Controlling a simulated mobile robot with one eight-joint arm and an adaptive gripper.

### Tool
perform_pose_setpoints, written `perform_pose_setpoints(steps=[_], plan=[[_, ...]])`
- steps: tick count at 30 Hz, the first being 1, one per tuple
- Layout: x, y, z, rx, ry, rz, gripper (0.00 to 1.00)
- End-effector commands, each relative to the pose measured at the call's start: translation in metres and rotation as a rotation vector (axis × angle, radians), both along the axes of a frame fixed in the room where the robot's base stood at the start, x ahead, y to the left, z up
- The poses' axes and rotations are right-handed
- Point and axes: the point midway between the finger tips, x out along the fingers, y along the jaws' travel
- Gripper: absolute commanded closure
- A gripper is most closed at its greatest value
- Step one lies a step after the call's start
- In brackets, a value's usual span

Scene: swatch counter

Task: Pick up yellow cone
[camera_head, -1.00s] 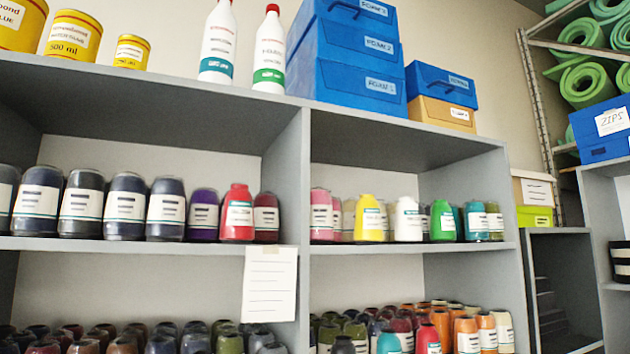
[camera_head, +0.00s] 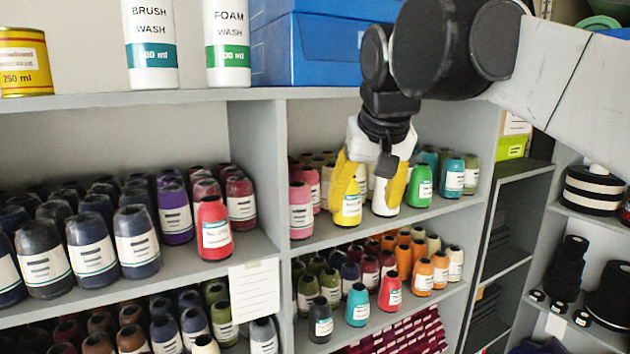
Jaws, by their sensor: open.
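The yellow cone (camera_head: 348,211) stands upright on the upper shelf of the right bay, with a pale label. My gripper (camera_head: 368,193) hangs in front of that shelf with its two yellow fingers apart. The left finger overlaps the yellow cone's upper part and hides it. A white cone (camera_head: 383,203) stands just right of the yellow one, showing between the fingers and partly covered by the right finger. I cannot tell whether a finger touches either cone. Nothing is seen held.
A green cone (camera_head: 420,187) stands right of the white one, and a pink cone (camera_head: 301,210) to the left. A red cone (camera_head: 213,230) stands beyond the bay's divider (camera_head: 263,160). Several cones fill the shelf below. Blue boxes (camera_head: 318,50) sit on top.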

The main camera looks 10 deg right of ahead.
Motion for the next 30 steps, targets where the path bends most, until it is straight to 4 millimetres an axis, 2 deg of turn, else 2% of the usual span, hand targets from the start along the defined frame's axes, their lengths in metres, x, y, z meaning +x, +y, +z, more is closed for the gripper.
perform_pose_setpoints(steps=[9, 12, 17, 23, 27, 30], plan=[[0.062, -0.005, 0.003, 0.000, 0.000, -0.001, 0.30], [0.076, -0.006, 0.002, 0.000, 0.000, -0.001, 0.30], [0.086, -0.007, 0.001, -0.001, 0.000, 0.000, 0.30], [0.118, -0.010, 0.002, 0.000, 0.000, 0.000, 0.30], [0.127, -0.010, -0.019, 0.000, 0.000, 0.000, 0.30], [0.130, -0.010, -0.025, 0.000, 0.000, 0.000, 0.30]])
